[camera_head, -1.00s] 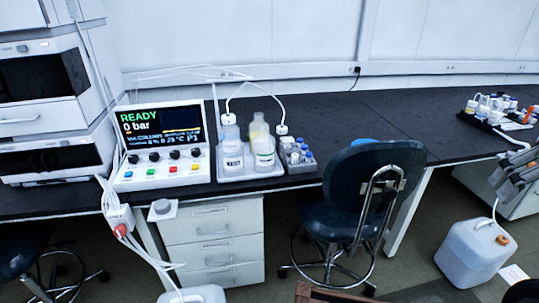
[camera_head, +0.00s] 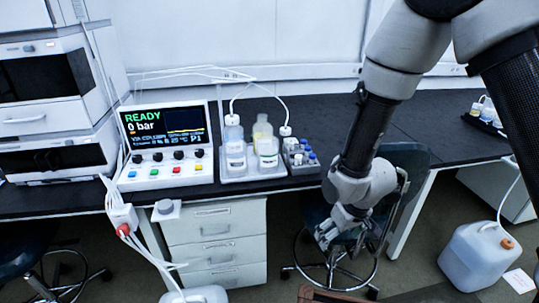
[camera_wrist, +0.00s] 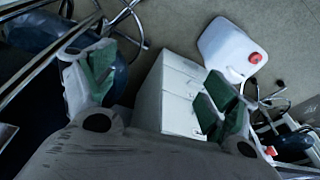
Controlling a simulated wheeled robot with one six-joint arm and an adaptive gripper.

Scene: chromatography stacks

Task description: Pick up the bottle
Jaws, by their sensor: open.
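Three bottles stand upright in a white tray (camera_head: 240,178) on the dark bench. The front left bottle (camera_head: 235,160) and front right bottle (camera_head: 267,152) have pale labels. A yellowish bottle (camera_head: 261,130) stands behind them. Which one the task means, I cannot tell. Thin white tubes run to caps on the bottles. My gripper (camera_head: 325,240) is in front of the bench, below its top, right of the drawers and in front of the chair. In the wrist view my gripper (camera_wrist: 160,80) shows two green-padded fingers spread apart with nothing between them. No bench bottle shows in that view.
A control panel (camera_head: 165,145) stands left of the tray, and a rack of small vials (camera_head: 299,155) right of it. A chair (camera_head: 405,165) and drawers (camera_head: 213,240) are near my gripper. A capped jug (camera_head: 475,255) stands on the floor. The bench's right half is mostly clear.

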